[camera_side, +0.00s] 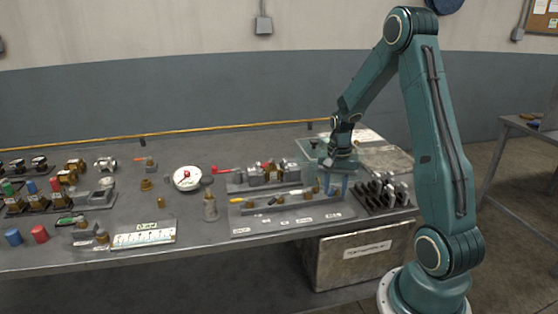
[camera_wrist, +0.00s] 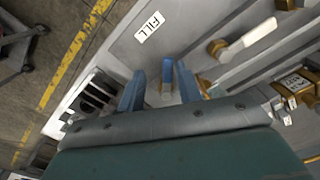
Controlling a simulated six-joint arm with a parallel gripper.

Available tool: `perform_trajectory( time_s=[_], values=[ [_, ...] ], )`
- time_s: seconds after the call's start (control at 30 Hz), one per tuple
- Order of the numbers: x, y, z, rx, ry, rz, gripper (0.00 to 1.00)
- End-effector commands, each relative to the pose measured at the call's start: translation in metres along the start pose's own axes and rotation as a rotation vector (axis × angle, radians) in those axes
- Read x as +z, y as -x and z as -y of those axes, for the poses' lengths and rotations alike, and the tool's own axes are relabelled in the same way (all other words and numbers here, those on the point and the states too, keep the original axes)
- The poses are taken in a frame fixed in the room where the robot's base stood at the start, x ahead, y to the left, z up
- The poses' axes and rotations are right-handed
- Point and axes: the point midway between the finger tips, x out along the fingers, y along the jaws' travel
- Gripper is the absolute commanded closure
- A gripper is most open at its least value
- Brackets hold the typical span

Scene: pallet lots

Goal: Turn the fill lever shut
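My gripper (camera_side: 337,187) points down over the right end of the grey valve panel (camera_side: 262,227). In the wrist view my gripper (camera_wrist: 159,72) has two blue fingers spread apart. Between them stands a blue piece, which looks like the grip of the fill lever (camera_wrist: 167,76). It sits nearer the right finger; whether they touch I cannot tell. A brass part (camera_wrist: 204,86) shows just right of that finger. The white FILL label (camera_wrist: 150,27) lies on the panel just ahead of the fingers. In the side view my fingers hide the lever.
A lever with a white grip (camera_wrist: 255,34) lies to the right in the wrist view. Behind the panel is a row of fittings with a red handle (camera_side: 222,170). A dark rack of upright pieces (camera_side: 380,193) stands close to the right of my gripper.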

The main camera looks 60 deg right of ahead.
Motion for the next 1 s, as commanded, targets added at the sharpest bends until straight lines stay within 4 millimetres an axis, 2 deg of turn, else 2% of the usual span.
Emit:
perform_trajectory(
  time_s=[0.5, 1.0],
  values=[
    [-0.002, 0.000, -0.013, 0.000, 0.316, -0.001, 0.66],
    [-0.003, 0.072, -0.012, -0.002, 0.318, -0.005, 0.66]
  ],
)
